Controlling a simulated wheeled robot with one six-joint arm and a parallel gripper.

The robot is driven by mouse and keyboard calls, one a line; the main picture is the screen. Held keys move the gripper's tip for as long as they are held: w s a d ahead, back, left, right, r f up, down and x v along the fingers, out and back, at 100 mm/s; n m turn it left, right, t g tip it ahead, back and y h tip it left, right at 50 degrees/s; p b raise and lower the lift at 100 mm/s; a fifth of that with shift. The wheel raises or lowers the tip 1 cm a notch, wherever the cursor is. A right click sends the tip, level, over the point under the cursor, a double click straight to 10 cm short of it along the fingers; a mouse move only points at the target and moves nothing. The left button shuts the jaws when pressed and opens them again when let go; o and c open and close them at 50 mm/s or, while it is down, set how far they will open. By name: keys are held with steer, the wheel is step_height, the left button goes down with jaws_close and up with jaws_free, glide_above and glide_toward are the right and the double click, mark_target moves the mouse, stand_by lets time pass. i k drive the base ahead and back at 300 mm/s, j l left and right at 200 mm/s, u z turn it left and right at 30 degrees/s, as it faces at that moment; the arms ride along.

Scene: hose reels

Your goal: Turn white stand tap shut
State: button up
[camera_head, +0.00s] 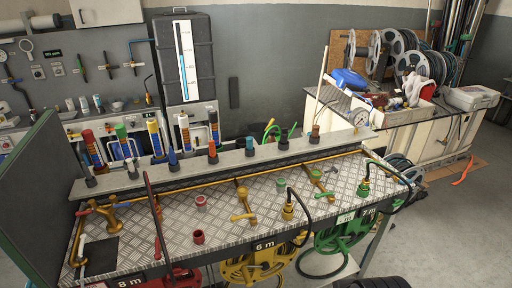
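No tap that is clearly white can be told at this size. A brass tap (106,212) with a reddish lever stands at the left end of the metal-plate bench (160,235). A third brass tap (319,184) stands further right. Whether each is open or shut is too small to tell. My gripper is not in view.
A red reel (175,279), a yellow reel (255,268) and a green reel (340,238) hang under the bench front. Dark hoses arch over the bench. A green-edged panel (30,200) blocks the left side. Bare floor (450,235) lies at right.

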mark_target(83, 237)
steer(key=u, duration=1.9)
steer(key=i, duration=1.15)
